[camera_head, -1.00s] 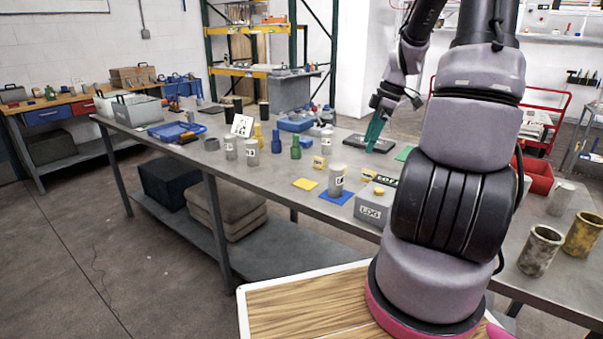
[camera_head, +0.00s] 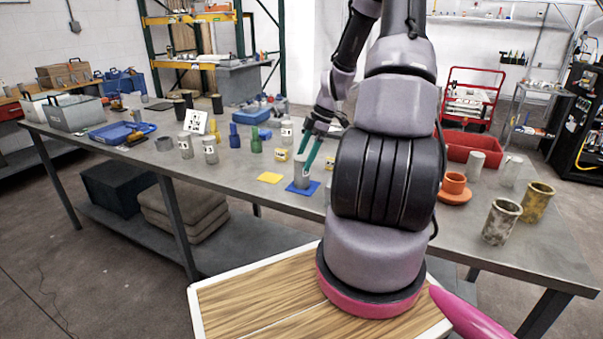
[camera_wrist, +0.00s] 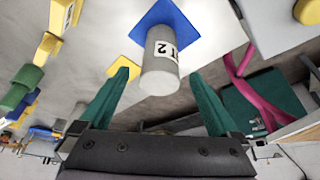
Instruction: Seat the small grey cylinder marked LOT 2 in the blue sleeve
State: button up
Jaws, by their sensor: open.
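A small grey cylinder (camera_wrist: 160,62) stands on a blue mat (camera_wrist: 155,14); its white label partly reads "T 2". In the head view the cylinder (camera_head: 301,174) stands upright on the blue mat (camera_head: 311,193), partly covered by my fingers. My gripper (camera_wrist: 160,75) is open, with one green finger on each side of the cylinder's near end in the wrist view. I cannot tell whether the fingers touch it. In the head view my gripper (camera_head: 303,166) points down over the mat. A blue upright piece (camera_head: 234,136) stands farther back; I cannot tell whether it is the sleeve.
A yellow mat (camera_head: 270,178) lies left of the blue one. Labelled grey cylinders (camera_head: 210,151) and a green piece (camera_head: 256,139) stand farther left. An orange cup (camera_head: 454,183), worn cups (camera_head: 501,222) and a red bin (camera_head: 470,148) are at right. Bare tabletop lies left of the yellow mat.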

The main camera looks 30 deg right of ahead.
jog(key=shift+x, duration=1.35)
grip_shut()
jog(key=shift+r, duration=0.1)
